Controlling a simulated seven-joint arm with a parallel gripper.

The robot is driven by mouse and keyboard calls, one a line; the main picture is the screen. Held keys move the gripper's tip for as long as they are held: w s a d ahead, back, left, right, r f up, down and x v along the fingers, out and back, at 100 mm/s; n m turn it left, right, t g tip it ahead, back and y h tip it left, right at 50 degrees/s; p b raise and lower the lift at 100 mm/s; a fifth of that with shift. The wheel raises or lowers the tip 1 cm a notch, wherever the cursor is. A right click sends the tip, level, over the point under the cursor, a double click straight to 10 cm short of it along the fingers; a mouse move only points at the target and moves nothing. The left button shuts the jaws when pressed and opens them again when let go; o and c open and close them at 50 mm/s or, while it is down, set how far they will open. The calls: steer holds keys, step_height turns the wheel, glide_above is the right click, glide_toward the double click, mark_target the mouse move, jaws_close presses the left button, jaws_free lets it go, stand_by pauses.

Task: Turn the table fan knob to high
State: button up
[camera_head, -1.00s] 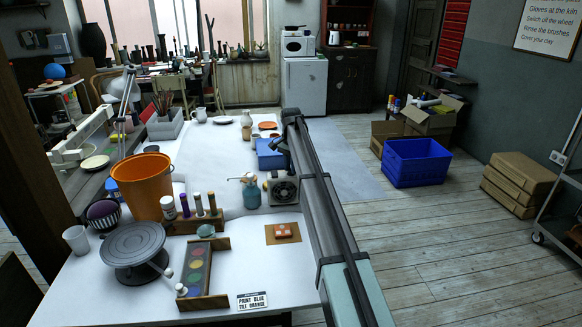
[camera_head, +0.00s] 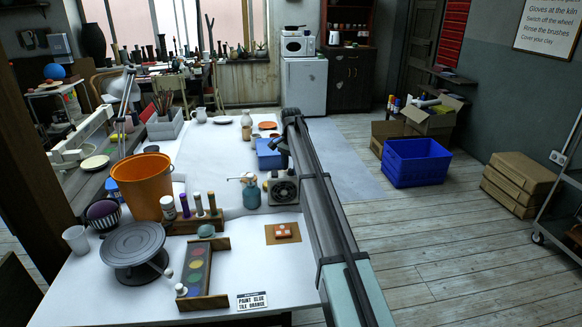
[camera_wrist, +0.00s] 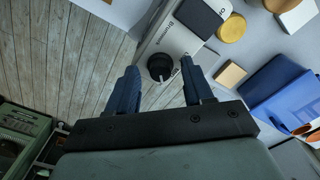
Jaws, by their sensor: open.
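The table fan (camera_head: 284,189) is a pale box with a round dark grille, standing near the right edge of the white table in the head view. In the wrist view, the fan's light grey panel (camera_wrist: 178,38) carries a round black knob (camera_wrist: 160,67). My gripper (camera_wrist: 160,68) is open, with one dark finger on each side of the knob in that picture. I cannot tell whether the fingers touch it. The knob's setting is not readable. In the head view my arm hides the fan's right side.
A blue bin (camera_head: 269,155) stands behind the fan. A turquoise canister (camera_head: 251,194) is close on its left. An orange bucket (camera_head: 149,184) and a paint rack are further left. Floor lies right of the table.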

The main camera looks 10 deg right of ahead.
steer(key=shift+r, duration=0.15)
step_height(320, 180, up, 14)
steer(key=shift+f, duration=0.2)
stand_by(0.4)
